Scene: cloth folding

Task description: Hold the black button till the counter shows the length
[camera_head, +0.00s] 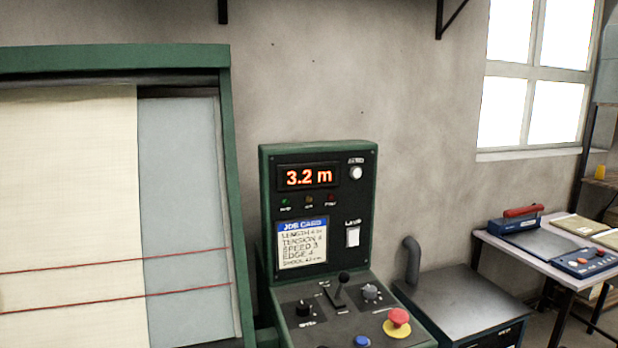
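The counter (308,177) on the upright green-framed control panel (361,266) reads "3.2 m" in orange digits. A job card (302,243) below it has a length line whose number is too small to read surely. The sloping console (335,325) carries a black knob (304,308) at left, a black-topped lever (341,288) in the middle and a grey knob (371,291) at right. I cannot make out a plain black push button. A blue button (362,341) sits at the bottom edge. Neither gripper is in view.
A red mushroom button (398,317) on yellow sits at the console's right. Cream cloth (70,200) hangs in a green frame (229,170) at left, with red lines across it. A metal cabinet (465,297) and a work table (535,245) stand at right.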

